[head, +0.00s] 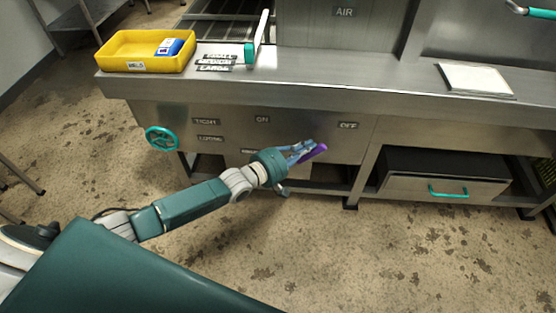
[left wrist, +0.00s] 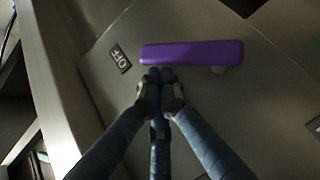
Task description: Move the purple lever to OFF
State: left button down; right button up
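The purple lever (head: 314,154) is on the front panel of the steel bench. In the head view its end shows just beyond my left gripper (head: 302,150), pointing up and right toward the OFF label (head: 348,125). In the left wrist view the whole lever (left wrist: 190,53) shows as a long bar, with the OFF label (left wrist: 120,59) just off its left end. My left gripper's fingertips (left wrist: 160,76) are together at the lever's near edge, with nothing seen between them. I cannot tell whether they touch it. My right gripper is not in view.
The ON label (head: 262,119) is left of the lever. A teal handwheel (head: 162,139) is on the panel's left. A yellow bin (head: 120,52) stands on the bench top. A drawer with a teal handle (head: 448,193) is at right. The floor in front is clear.

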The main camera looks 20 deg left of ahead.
pick_arm(q)
jog(key=shift+d, duration=0.1)
dwell(0.5)
jog(key=v, duration=1.2)
